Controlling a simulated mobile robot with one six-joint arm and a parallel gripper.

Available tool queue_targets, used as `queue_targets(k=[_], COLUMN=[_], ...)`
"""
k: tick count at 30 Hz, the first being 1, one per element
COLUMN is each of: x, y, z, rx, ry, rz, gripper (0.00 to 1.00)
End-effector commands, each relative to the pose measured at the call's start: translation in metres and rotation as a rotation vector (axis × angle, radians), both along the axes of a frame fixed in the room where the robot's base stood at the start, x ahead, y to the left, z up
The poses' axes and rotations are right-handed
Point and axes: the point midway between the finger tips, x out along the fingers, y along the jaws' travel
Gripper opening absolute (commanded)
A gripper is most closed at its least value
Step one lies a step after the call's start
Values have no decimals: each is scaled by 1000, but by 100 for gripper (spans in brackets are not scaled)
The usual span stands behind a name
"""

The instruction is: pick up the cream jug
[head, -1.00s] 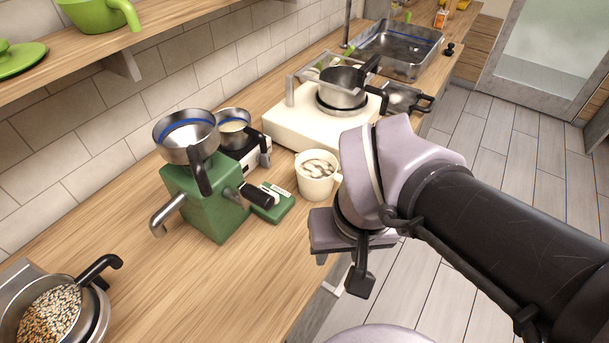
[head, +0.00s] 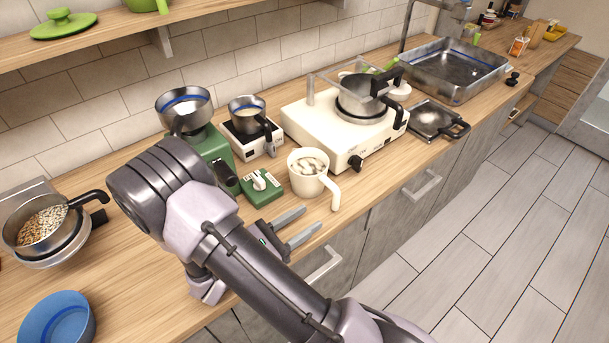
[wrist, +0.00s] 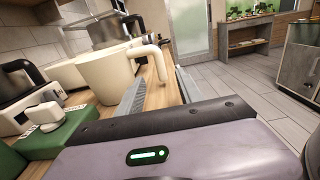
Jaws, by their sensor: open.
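The cream jug (head: 305,181) stands upright on the wooden counter, in front of the white stove. Its handle points toward the counter's front edge. Something dark and white shows inside its mouth. My gripper (head: 305,222) is open and empty, just nearer to me than the jug, with its two fingers pointing toward the handle side. In the wrist view the jug (wrist: 105,78) is at the left, ahead of my gripper (wrist: 160,84). Its handle hangs in line with the gap between the fingers. I see no contact.
A green grinder (head: 212,146) and a green box with a knob (head: 260,188) stand left of the jug. Behind are a small pan (head: 246,111) and the white stove (head: 318,130) with a pot. A blue bowl (head: 60,318) is at the near left. The counter's front edge is close.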

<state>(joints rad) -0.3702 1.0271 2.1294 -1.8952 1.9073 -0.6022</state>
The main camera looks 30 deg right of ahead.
Motion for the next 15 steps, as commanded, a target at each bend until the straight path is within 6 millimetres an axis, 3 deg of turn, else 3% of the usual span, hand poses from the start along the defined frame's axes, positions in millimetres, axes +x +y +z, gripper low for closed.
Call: queue_targets(k=[9,15], x=[4,6], y=[-63,-82], z=[-2,-1], rx=[1,2], ry=[-2,-3], rz=[-6,-3], gripper=[43,43])
